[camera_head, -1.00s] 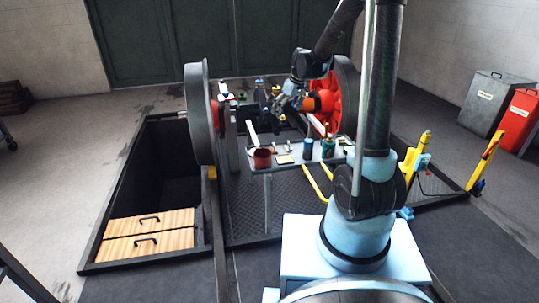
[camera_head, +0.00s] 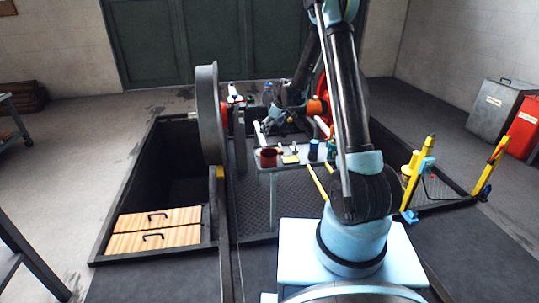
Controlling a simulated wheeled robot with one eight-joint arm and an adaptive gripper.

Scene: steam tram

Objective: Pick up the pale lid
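A small pale flat piece (camera_head: 290,159) lies on the narrow grey table (camera_head: 262,168), beside a dark red pot (camera_head: 268,157). It may be the pale lid, but it is too small to be sure. My gripper (camera_head: 268,128) is over the back of the table, behind and above the pot and the pale piece. It is apart from the pale piece. Its fingers are dark and small, so I cannot tell whether they are open. I see nothing clearly held in it.
Dark bottles (camera_head: 313,150) stand right of the pale piece. A large grey wheel (camera_head: 210,115) stands left of the table, beside an open pit with wooden covers (camera_head: 155,230). Yellow posts (camera_head: 415,175) stand at the right. Grey and red bins (camera_head: 503,108) are farther right.

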